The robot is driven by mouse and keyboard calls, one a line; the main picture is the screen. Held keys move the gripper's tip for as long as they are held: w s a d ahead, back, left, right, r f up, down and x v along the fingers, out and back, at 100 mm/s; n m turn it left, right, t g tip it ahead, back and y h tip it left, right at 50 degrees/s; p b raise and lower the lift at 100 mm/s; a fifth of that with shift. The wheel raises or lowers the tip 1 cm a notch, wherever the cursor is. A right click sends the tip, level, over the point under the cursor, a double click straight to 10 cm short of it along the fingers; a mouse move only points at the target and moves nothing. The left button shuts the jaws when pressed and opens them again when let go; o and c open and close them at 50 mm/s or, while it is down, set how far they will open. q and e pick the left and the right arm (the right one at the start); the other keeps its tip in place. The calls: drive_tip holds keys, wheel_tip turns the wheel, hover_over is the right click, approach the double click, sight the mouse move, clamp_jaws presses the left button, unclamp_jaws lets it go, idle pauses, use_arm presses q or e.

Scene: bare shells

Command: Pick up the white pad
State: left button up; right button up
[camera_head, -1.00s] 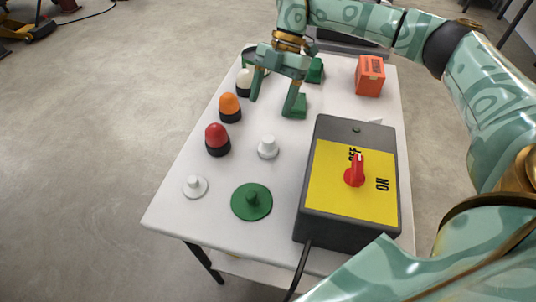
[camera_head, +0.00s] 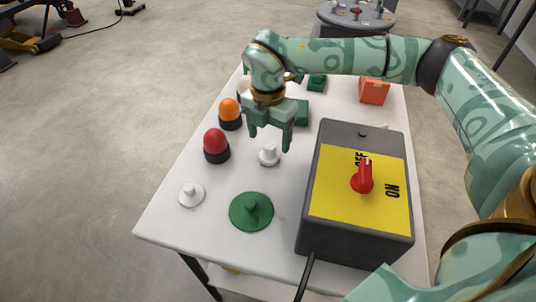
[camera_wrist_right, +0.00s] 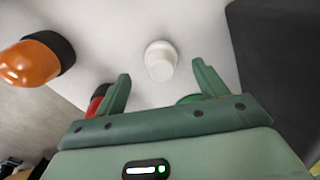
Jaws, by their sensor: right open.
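A flat round white pad (camera_head: 191,195) with a small knob lies near the table's front left corner, apart from my gripper. A second white piece (camera_head: 269,155), a short upright knob on a small round base, stands nearer the middle. My right gripper (camera_head: 269,140) is open and empty, fingers pointing down, just behind and above this second piece. In the right wrist view the white knob (camera_wrist_right: 161,60) appears beyond and between the open fingertips (camera_wrist_right: 160,76), with nothing gripped. My left gripper is not in view.
A dark box with a yellow face and red switch (camera_head: 361,178) stands right of the gripper. A green disc (camera_head: 251,211) lies in front. Red (camera_head: 216,146) and orange (camera_head: 230,114) lamps stand left. Behind are green blocks (camera_head: 302,112) and an orange box (camera_head: 374,91).

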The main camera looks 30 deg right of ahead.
sight(269, 144)
wheel_tip(269, 144, down, 5)
drive_tip(key=shift+s+f+b, duration=0.1)
drive_tip(key=shift+b, duration=1.1)
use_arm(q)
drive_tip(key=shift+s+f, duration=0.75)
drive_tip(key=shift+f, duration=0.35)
use_arm(e)
drive_tip(key=shift+a+r, duration=0.1)
drive_tip(key=shift+r, duration=0.1)
drive_tip(key=c, duration=1.1)
drive_tip(key=shift+c, duration=0.2)
